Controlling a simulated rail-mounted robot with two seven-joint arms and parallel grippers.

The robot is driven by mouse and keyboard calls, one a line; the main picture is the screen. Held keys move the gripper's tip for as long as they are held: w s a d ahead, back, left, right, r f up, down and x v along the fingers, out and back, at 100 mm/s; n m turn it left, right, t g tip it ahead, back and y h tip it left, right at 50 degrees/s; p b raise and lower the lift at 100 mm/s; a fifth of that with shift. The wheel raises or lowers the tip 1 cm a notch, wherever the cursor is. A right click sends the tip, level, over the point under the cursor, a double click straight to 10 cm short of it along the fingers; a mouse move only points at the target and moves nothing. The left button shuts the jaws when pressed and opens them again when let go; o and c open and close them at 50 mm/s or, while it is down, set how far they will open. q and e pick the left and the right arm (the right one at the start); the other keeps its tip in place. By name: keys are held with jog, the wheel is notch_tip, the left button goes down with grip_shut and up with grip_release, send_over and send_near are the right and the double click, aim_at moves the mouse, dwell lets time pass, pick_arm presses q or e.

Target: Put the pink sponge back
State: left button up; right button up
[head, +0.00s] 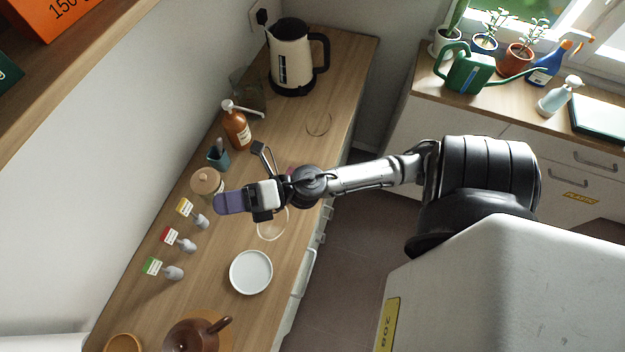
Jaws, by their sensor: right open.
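A small pink patch (291,170) shows just behind my right wrist. It may be the pink sponge, but the arm hides most of it and I cannot tell its shape. My right gripper (250,203) is open over the middle of the wooden counter (215,258), pointing left. A purple rounded piece (232,202) shows at its end; I cannot tell whether it is part of the gripper or a separate thing. My left gripper is not in view.
Around the gripper are a beige lidded jar (206,181), a teal cup (218,160), a brown pump bottle (236,130), several tagged items and a clear round glass (273,224). A white plate (251,272), brown teapot (193,336) and kettle (290,62) stand farther off.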

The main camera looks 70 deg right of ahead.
jog(key=s+d+f+m+g+h, duration=0.1)
jog(key=d+f+m+g+h, duration=0.1)
jog(key=d+f+m+h, duration=0.65)
jog(key=s+a+f+m+g+h, duration=0.15)
jog(key=m+h, duration=0.45)
jog(key=m, duration=0.7)
jog(key=s+a+f+m+g+y, duration=0.2)
jog(key=s+a+f+m+g, duration=0.2)
jog(key=s+f+g, duration=0.5)
jog(key=s+f+m, duration=0.1)
jog(key=s+m, duration=0.1)
jog(key=s, duration=0.2)
jog(key=shift+s+a+f+m+g, duration=0.2)
jog(key=shift+s+f+m+g, duration=0.05)
jog(key=shift+s+m+g, duration=0.15)
jog(key=shift+y, duration=0.25)
notch_tip(320, 180, up, 25)
jog(key=p, duration=2.4)
jog(key=shift+f, duration=0.2)
